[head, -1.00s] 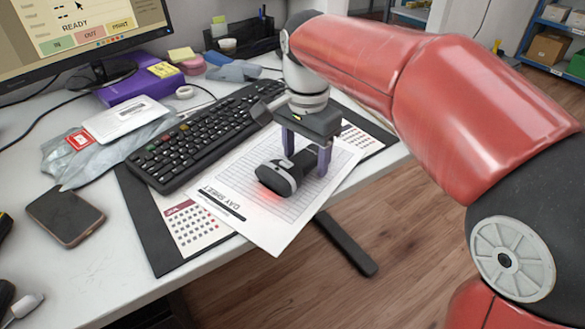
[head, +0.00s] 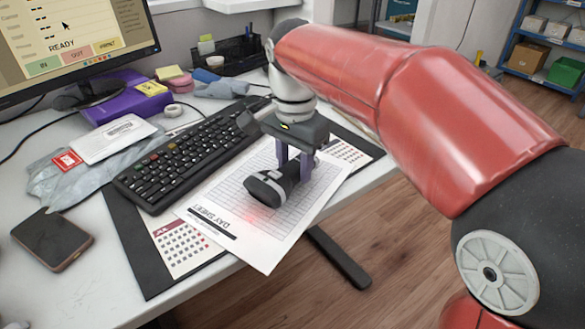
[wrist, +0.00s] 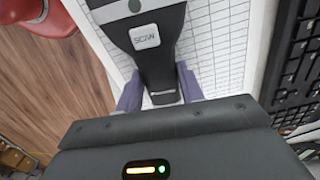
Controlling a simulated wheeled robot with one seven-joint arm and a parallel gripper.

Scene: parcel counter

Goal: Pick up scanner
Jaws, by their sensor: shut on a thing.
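The scanner (head: 266,188) is black with a pale grey band around its head. In the head view it is over the white day sheet (head: 222,203), with a red glow on the paper in front of it. My gripper (head: 295,174) points down and is shut on the scanner's handle, one purple finger on each side. I cannot tell whether the scanner touches the paper.
A black keyboard (head: 190,152) lies left of the sheet. A phone (head: 50,240), a grey bag (head: 75,165) with a white parcel label, a purple box (head: 125,97) and a monitor (head: 70,40) are further left. The desk's front edge is close to the sheet.

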